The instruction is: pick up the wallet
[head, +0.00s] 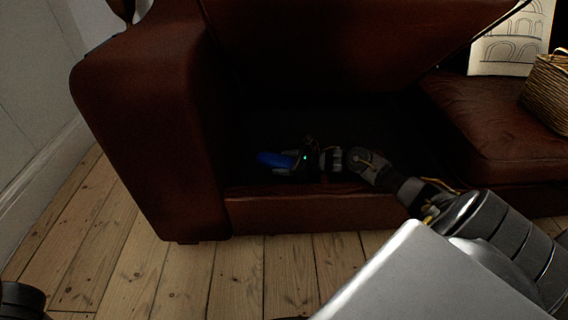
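A small blue object (272,159), which looks like the wallet, shows in the dark storage space under the sofa's raised seat. My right arm reaches in from the right over the front edge. My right gripper (284,163) is at the blue object, with pale finger parts close beside and below it. The shade and small size hide whether the fingers are closed on it or only around it.
The brown leather sofa (140,100) has a thick arm on the left and a low front board (285,211) before the storage space. The raised seat (340,45) hangs above my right gripper. A wicker basket (548,92) stands on the right seat. Floorboards in front are bare.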

